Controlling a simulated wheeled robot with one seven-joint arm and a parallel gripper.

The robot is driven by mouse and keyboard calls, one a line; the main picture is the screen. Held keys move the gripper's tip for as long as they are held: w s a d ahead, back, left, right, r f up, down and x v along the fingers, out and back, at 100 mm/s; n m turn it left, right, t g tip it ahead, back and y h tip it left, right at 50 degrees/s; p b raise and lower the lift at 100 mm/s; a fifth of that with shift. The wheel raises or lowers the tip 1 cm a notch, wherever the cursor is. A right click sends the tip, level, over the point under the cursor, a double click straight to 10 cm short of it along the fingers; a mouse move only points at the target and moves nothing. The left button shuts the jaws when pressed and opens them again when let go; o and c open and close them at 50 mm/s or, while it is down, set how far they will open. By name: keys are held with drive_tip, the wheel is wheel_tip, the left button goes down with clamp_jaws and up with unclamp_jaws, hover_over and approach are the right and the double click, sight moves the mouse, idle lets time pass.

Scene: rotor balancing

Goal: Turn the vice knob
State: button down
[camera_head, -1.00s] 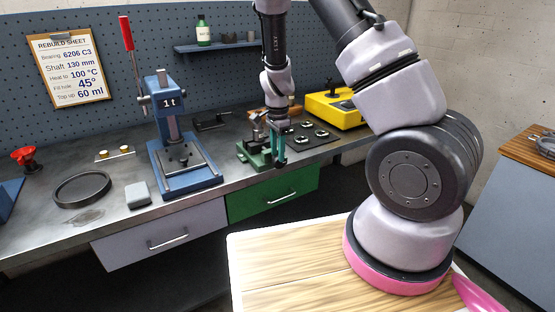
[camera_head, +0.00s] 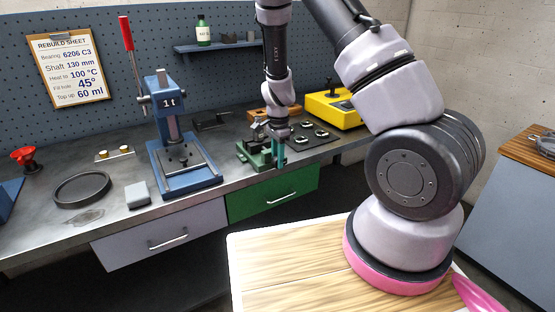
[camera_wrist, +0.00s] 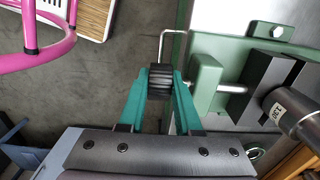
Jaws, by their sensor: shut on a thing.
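The green vice (camera_head: 257,153) stands at the front edge of the bench, left of my gripper (camera_head: 281,152). In the wrist view the vice body (camera_wrist: 208,85) is at the right, with its screw running out to the dark ribbed knob (camera_wrist: 160,82). My gripper's teal fingers (camera_wrist: 159,90) are shut on the knob, one on each side of it. A grey cylinder (camera_wrist: 287,112) with a label is by the vice's dark jaws (camera_wrist: 262,85). In the head view the knob is hidden behind my gripper.
A blue press (camera_head: 180,150) with a red lever stands left of the vice. A dark mat (camera_head: 312,136) with several ring parts and a yellow case (camera_head: 335,108) are to the right. The green drawer (camera_head: 272,194) is below the vice; its handle (camera_wrist: 166,42) shows near the fingers.

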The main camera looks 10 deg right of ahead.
drive_tip(key=shift+d, duration=0.1)
drive_tip(key=shift+w+d+g+y, duration=0.15)
drive_tip(key=shift+g+y, duration=0.15)
drive_tip(key=shift+y, duration=0.6)
drive_tip(key=shift+d+g+y, duration=0.15)
drive_tip(key=shift+g+y, duration=0.55)
drive_tip(key=shift+y, duration=1.2)
drive_tip(key=c, duration=0.9)
unclamp_jaws()
drive_tip(key=shift+r, duration=0.1)
drive_tip(key=v, duration=1)
drive_tip(key=shift+d+r, duration=0.2)
drive_tip(key=shift+d, duration=0.15)
